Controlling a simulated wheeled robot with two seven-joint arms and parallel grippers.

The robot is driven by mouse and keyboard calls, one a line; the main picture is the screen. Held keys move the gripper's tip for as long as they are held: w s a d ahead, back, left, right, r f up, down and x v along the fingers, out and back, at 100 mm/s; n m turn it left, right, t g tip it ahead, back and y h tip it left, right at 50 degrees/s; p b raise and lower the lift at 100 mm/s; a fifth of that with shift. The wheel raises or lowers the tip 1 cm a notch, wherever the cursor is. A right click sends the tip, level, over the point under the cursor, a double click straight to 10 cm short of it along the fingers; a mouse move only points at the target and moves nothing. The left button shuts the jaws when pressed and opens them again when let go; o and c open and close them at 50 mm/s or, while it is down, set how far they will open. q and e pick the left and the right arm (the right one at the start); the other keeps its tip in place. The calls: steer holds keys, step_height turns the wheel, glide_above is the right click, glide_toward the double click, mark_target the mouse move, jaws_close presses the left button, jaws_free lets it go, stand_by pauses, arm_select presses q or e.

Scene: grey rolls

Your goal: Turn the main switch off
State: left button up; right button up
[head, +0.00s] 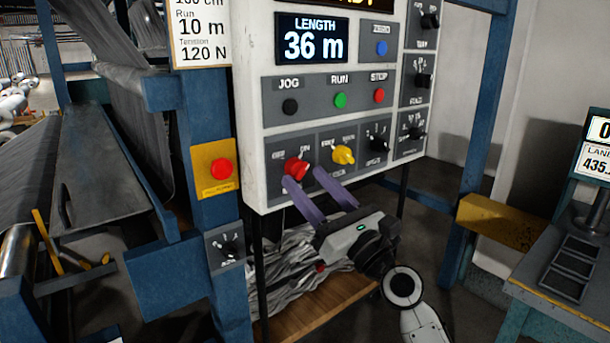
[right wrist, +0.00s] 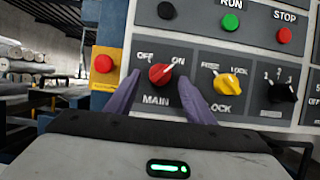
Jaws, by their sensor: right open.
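The main switch is a red rotary knob (head: 296,167) at the lower left of the white control panel. In the right wrist view the red knob (right wrist: 160,76) sits above the word MAIN, with OFF at its upper left and ON at its upper right. Its pale pointer mark points up and right, toward ON. My right gripper (head: 303,177) is open, with its purple fingers reaching up to the panel just below the knob. In the right wrist view its fingertips stand left and right of the knob, with gaps showing. I cannot tell how far they are from the panel face.
A yellow LOCK knob (head: 343,155) is close to the right of the main switch. A red button on a yellow plate (head: 213,168) is to the left. JOG, RUN and STOP buttons sit above. Blue frame posts and a roll machine stand at the left.

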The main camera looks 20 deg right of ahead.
steer(key=shift+x, duration=0.9)
